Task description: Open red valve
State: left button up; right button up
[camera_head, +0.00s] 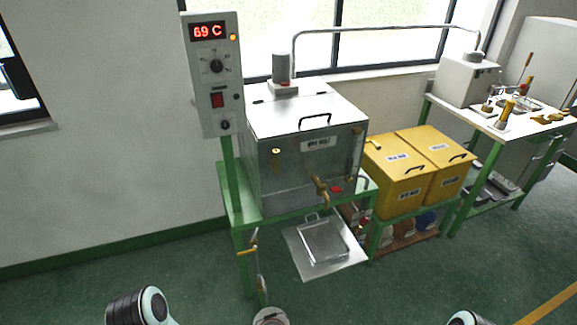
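A small red valve handle (336,189) is at the lower front of the steel wax melt tank (290,150), just right of a brass tap (320,190). The handle is small in the picture, so I cannot tell its exact position. The tank stands on a green frame, its lid down. Below the tap, a metal tray (323,241) with a handle rests on a flat plate. Only rounded parts of my two arms show at the bottom edge, well short of the tank. Neither gripper is in view.
A control box (213,75) reading about 69 C stands left of the tank. Two yellow boxes (397,178) stand to its right. A pipe (380,30) runs from the tank to a grey machine (464,80). The green floor (130,270) is clear at left.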

aim_at(364, 221)
jog(key=j+z, duration=0.1)
jog(key=j, duration=0.25)
jog(key=k+j+z, duration=0.15)
jog(key=j, duration=0.2)
jog(key=k+j+z, duration=0.1)
jog(key=j, duration=0.2)
jog(key=k+j+z, duration=0.1)
jog(key=j, duration=0.3)
jog(key=k+j, duration=0.1)
jog(key=j, duration=0.35)
jog(key=j+z, duration=0.15)
jog(key=j, duration=0.25)
jog(key=k+j, duration=0.2)
jog(key=j, duration=0.2)
jog(key=i+l+u, duration=0.15)
jog(key=u, duration=0.25)
jog(key=l+u, duration=0.4)
jog(key=i+l+u, duration=0.2)
jog(key=l, duration=0.35)
jog(key=l+u, duration=0.15)
jog(key=l, duration=0.35)
jog(key=l+u, duration=0.3)
jog(key=l, duration=1.85)
